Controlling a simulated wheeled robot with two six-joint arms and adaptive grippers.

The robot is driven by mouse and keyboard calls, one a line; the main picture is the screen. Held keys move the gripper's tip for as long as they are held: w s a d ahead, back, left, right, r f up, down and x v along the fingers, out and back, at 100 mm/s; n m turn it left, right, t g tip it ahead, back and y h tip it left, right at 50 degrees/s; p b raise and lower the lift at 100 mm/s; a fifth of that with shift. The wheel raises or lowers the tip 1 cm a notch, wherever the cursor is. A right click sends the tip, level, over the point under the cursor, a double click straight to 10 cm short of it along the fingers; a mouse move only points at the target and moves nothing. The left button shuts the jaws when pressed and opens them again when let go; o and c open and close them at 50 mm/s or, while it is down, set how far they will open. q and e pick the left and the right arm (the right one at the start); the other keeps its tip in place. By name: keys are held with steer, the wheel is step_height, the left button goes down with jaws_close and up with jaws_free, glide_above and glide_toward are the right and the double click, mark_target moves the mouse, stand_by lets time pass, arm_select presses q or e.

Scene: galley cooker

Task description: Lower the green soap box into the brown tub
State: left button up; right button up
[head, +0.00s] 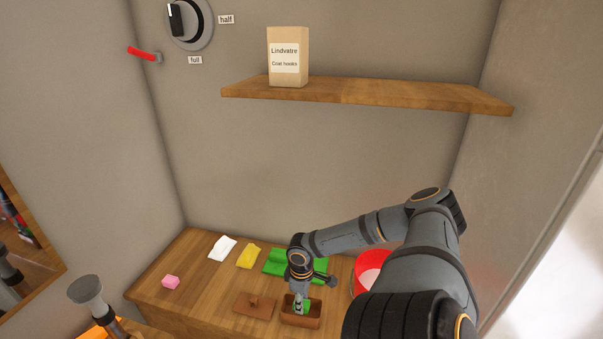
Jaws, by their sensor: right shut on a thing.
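The brown tub (301,322) stands on the wooden counter, low in the head view. My right gripper (300,308) points down over its opening and is shut on the green soap box (307,306). Only a small green patch of the box shows beside the fingers, within the outline of the tub's opening. The fingers hide most of it, so I cannot tell whether it touches the tub's floor. My left gripper is not in view.
A brown lid with a knob (255,308) lies left of the tub. Behind are a green cloth (280,262), a yellow cloth (248,257) and a white cloth (222,249). A red bowl (372,264) stands right, partly behind my arm.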

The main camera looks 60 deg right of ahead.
steer(key=shift+f+b, duration=0.6)
steer(key=shift+f, duration=0.05)
stand_by(0.3)
steer(key=o, duration=1.1)
steer(key=shift+o, duration=0.2)
